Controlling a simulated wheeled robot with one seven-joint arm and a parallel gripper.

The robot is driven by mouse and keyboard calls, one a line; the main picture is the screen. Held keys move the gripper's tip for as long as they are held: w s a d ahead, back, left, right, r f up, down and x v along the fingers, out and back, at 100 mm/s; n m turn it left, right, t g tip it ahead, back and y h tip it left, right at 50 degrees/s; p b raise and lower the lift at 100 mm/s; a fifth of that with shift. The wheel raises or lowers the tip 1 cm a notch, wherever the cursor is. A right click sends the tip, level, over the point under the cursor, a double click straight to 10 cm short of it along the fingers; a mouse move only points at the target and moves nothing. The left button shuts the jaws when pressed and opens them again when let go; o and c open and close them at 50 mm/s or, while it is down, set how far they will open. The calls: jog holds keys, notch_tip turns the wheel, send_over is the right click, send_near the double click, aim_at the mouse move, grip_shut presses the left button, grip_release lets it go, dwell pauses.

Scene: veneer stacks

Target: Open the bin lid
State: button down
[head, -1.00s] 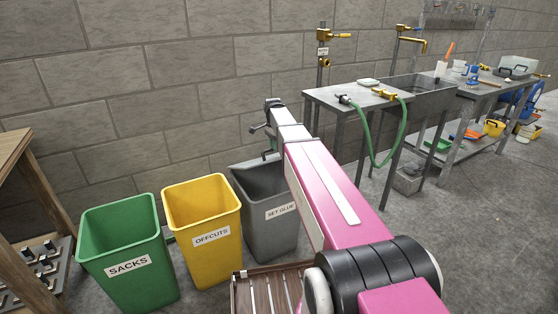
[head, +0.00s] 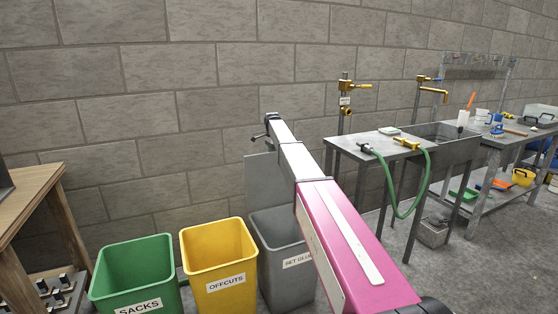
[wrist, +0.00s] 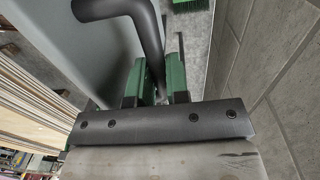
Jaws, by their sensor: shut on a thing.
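The grey bin (head: 283,262), labelled SET GLUE, stands at the right of a row of bins in the head view. Its mouth is uncovered at the front, partly behind my arm. A flat grey panel, its lid (head: 261,180), stands up at the back of the bin against the wall. My gripper (head: 266,130) is at the top of the lid, small in the head view. In the wrist view my gripper (wrist: 157,78) has its green fingers shut on a dark bent bar, the lid handle (wrist: 147,30). The lid's grey face (wrist: 75,55) fills the left side there.
The yellow OFFCUTS bin (head: 219,270) and green SACKS bin (head: 137,277) stand open to the left. A wooden bench (head: 30,200) is at far left. A sink table (head: 385,150) with a green hose is to the right. The block wall (head: 180,120) is close behind.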

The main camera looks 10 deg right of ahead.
jog(key=w+a+f, duration=0.1)
jog(key=w+a, duration=0.1)
jog(key=w, duration=0.4)
jog(key=shift+w+f, duration=0.15)
jog(key=shift+f, duration=0.1)
jog(key=c, duration=1.1)
grip_release()
jog(key=shift+w, duration=0.1)
notch_tip(320, 180, up, 11)
jog(key=shift+w, duration=0.25)
jog(key=shift+a+f, duration=0.1)
